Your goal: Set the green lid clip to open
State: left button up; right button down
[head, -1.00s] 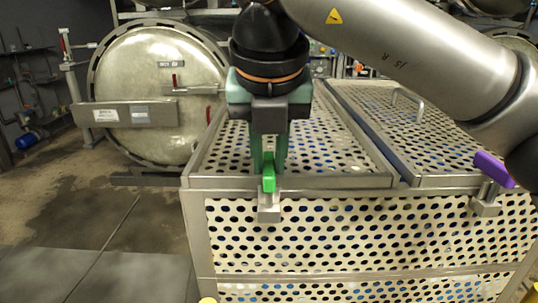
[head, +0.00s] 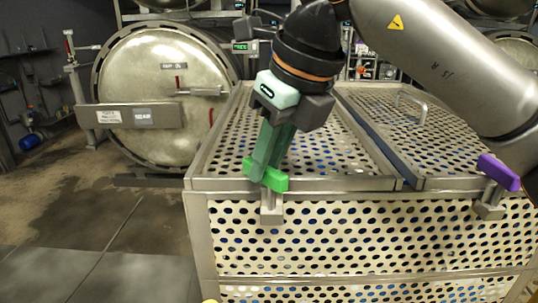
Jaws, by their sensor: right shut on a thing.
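The green lid clip (head: 265,175) sits at the top front edge of the perforated metal crate, on a small grey bracket (head: 271,211). Its green bar lies mostly sideways, crossing the bracket's post. My right gripper (head: 266,172) reaches down from above, tilted, with its green fingers shut on the clip. The fingers hide part of the bar. My left gripper is not in view.
A purple clip (head: 498,172) stands on a similar bracket at the right of the crate (head: 300,184). A second perforated lid with a handle (head: 409,105) lies to the right. A round retort door (head: 150,100) stands behind left. The floor at left is clear.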

jog(key=n+g+y, duration=0.1)
jog(key=n, duration=0.3)
jog(key=shift+s+n, duration=0.1)
jog(key=shift+n, duration=0.2)
jog(key=n+g, duration=0.2)
jog(key=n, duration=0.2)
jog(key=shift+s+a, duration=0.1)
jog(key=shift+s, duration=0.05)
jog(key=shift+n, duration=0.3)
jog(key=c, duration=0.8)
grip_release()
jog(key=v, duration=1.2)
jog(key=shift+d+r, duration=0.2)
jog(key=shift+d, duration=0.05)
